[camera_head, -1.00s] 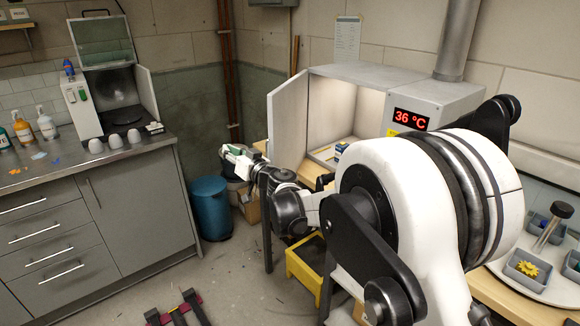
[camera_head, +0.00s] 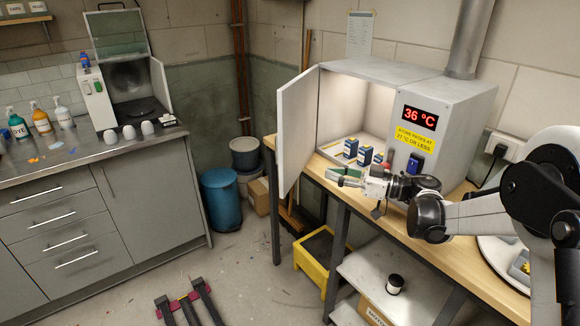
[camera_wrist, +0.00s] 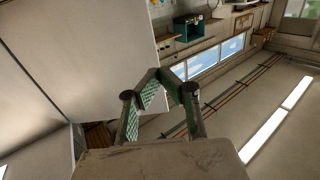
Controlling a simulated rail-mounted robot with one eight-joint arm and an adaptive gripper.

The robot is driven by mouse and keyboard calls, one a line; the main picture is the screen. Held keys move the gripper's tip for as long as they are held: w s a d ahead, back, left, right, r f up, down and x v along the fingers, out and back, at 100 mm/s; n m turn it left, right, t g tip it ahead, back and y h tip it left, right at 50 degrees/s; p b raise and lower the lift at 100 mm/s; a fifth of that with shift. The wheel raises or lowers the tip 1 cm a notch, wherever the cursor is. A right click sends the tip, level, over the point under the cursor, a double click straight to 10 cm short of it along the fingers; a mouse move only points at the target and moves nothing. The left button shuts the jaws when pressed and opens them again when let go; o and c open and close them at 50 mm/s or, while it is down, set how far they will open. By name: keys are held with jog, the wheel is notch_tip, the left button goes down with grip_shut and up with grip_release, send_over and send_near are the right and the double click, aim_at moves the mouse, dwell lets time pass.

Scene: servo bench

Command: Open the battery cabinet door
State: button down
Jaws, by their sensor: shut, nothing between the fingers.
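The battery cabinet (camera_head: 448,103) is a grey-white box on the wooden bench, with a red "36 °C" display and a yellow label on its front. Its door (camera_head: 296,130) stands open, swung out at the left of the lit opening. A large pale panel, apparently this door (camera_wrist: 90,50), fills the left of the wrist view. My gripper (camera_head: 340,180) is in front of the opening, to the right of the door. Its green-padded fingers (camera_wrist: 166,78) are shut and empty. I cannot see any contact with the door.
Blue-and-white battery packs (camera_head: 351,148) stand inside the cabinet. A yellow bin (camera_head: 318,258) and blue bin (camera_head: 221,198) are on the floor.

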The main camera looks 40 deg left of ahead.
aim_at(283, 163)
jog(key=x, duration=0.8)
jog(key=w+p+x, duration=0.1)
jog(key=x, duration=0.3)
jog(key=shift+a+f, duration=0.3)
jog(key=shift+a, duration=0.2)
